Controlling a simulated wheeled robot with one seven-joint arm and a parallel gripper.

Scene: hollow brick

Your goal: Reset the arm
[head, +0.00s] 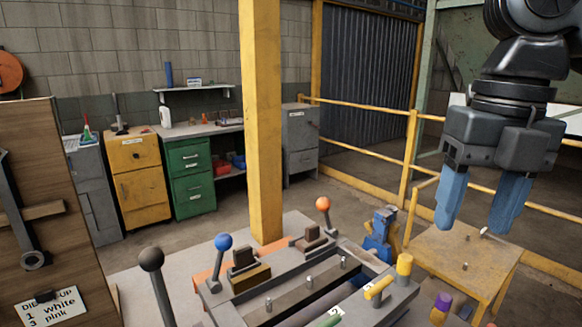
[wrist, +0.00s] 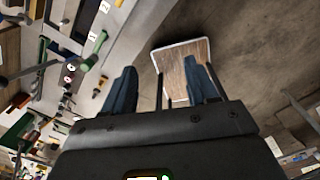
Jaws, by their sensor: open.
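My gripper (head: 483,205) hangs at the upper right of the head view, with two blue fingers pointing down. The fingers are spread apart with nothing between them. In the wrist view the gripper (wrist: 160,85) also shows open and empty, with its two fingers well apart. It is above the floor area near a small wooden-topped table (head: 460,262), apart from it.
A grey bench fixture (head: 310,290) with blue-, orange- and black-knobbed levers fills the front. A yellow post (head: 262,120) stands behind it. Yellow railings (head: 365,147) run at the back right. Green (head: 190,175) and yellow (head: 138,180) cabinets stand at the back left. A wooden board (head: 50,190) is at far left.

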